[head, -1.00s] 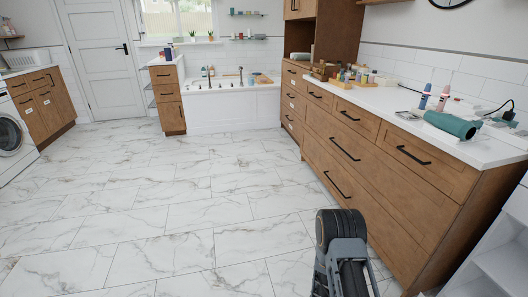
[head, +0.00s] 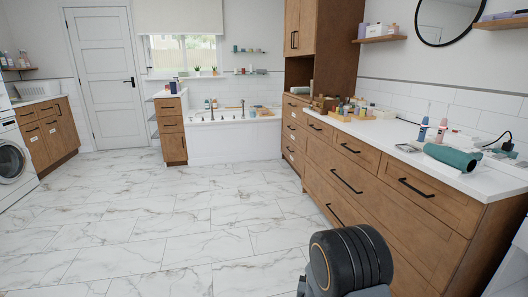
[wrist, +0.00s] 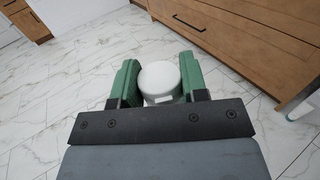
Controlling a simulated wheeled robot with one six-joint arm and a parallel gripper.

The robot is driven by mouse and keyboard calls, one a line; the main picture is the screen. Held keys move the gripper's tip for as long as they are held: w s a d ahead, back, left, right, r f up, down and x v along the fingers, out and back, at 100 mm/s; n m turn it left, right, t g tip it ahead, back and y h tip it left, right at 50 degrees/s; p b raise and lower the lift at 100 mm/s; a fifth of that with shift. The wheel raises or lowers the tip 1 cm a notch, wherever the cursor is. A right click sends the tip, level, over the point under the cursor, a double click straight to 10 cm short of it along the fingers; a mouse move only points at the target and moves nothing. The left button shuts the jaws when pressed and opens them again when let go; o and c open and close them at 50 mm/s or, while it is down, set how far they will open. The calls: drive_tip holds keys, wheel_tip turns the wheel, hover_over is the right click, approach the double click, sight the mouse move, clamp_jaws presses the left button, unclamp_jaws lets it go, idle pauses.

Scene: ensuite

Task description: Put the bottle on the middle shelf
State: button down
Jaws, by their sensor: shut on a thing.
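My gripper (wrist: 159,63) shows in the wrist view. Its two green fingers are shut on a white round-topped thing, which I take to be the bottle (wrist: 160,80). The bottle is seen from its top end, held above the marble floor; its lower part is hidden. In the head view only part of my arm shows, and the gripper and bottle are out of sight. A white shelf unit (head: 512,270) is cut off at the lower right of the head view. I cannot tell which level is the middle shelf.
A long wooden drawer counter (head: 390,190) runs along the right, with a green roll (head: 452,158) and several small bottles on its white top. Wall shelves (head: 390,40) hang above it. A bathtub (head: 220,140) stands at the back. The marble floor (head: 150,225) is clear.

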wheel_tip(320, 180, up, 37)
drive_tip(key=p, duration=3)
drive_tip(key=shift+f, duration=0.2)
drive_tip(key=shift+d, duration=0.15)
